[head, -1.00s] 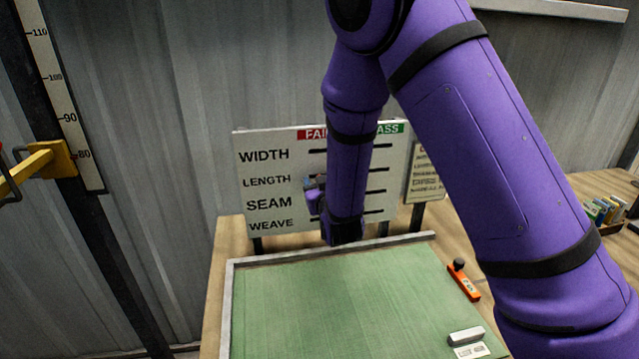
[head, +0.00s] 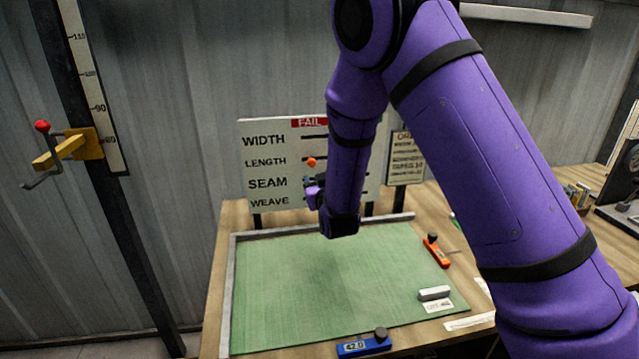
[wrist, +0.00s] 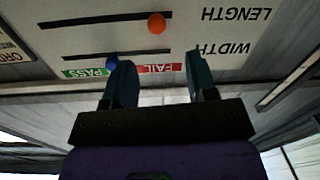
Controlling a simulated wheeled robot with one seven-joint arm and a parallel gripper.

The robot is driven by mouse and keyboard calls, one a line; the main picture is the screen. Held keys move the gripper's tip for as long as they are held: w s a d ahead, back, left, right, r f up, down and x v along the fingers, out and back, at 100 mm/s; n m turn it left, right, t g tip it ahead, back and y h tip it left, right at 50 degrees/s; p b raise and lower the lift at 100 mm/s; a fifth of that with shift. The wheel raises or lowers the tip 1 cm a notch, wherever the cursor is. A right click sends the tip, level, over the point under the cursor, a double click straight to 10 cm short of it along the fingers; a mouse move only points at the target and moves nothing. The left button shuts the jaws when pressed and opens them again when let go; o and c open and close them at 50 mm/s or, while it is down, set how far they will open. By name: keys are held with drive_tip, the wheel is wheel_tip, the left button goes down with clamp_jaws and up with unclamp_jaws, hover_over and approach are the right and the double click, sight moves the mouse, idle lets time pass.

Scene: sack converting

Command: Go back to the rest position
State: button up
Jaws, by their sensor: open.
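My gripper (wrist: 160,68) is open and empty in the wrist view, its two dark fingers apart in front of the check board. In the head view my purple arm reaches down before the board (head: 264,160), and its dark wrist end (head: 340,224) hangs above the back of the green mat. The fingertips are hidden there. The board appears upside down in the wrist view (wrist: 225,40), with its WIDTH and LENGTH rows and slots. An orange knob (wrist: 157,23) sits at the LENGTH slot, also seen in the head view (head: 311,161). A blue knob (wrist: 111,62) shows beside the left finger.
The green mat (head: 300,290) is bare in its middle. An orange tool (head: 437,251), a pale block (head: 434,293) and a blue gauge reading 42.0 (head: 363,345) lie around its right and front edges. A yellow bracket with a crank (head: 80,144) stands at left.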

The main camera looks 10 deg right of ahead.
drive_tip(key=shift+s, duration=0.1)
drive_tip(key=s+d+r+m+g, duration=0.1)
drive_tip(key=s+d+r+g, duration=0.2)
drive_tip(key=s+d+r, duration=0.35)
drive_tip(key=s+d+r+m+g, duration=0.1)
drive_tip(key=s+d+r+g, duration=0.2)
drive_tip(key=s+r, duration=0.55)
drive_tip(key=s+d+r+g, duration=0.1)
drive_tip(key=s+d+g, duration=0.1)
drive_tip(key=s, duration=0.7)
drive_tip(key=s+d+r+g, duration=0.2)
drive_tip(key=s, duration=0.7)
drive_tip(key=s+d+r+g+h, duration=0.1)
drive_tip(key=s+d+r+g, duration=0.1)
drive_tip(key=s, duration=0.7)
drive_tip(key=shift+s+d+r+g, duration=0.15)
drive_tip(key=shift+s+r+g, duration=0.1)
drive_tip(key=shift+g, duration=0.15)
drive_tip(key=shift+w, duration=0.1)
drive_tip(key=shift+c, duration=0.2)
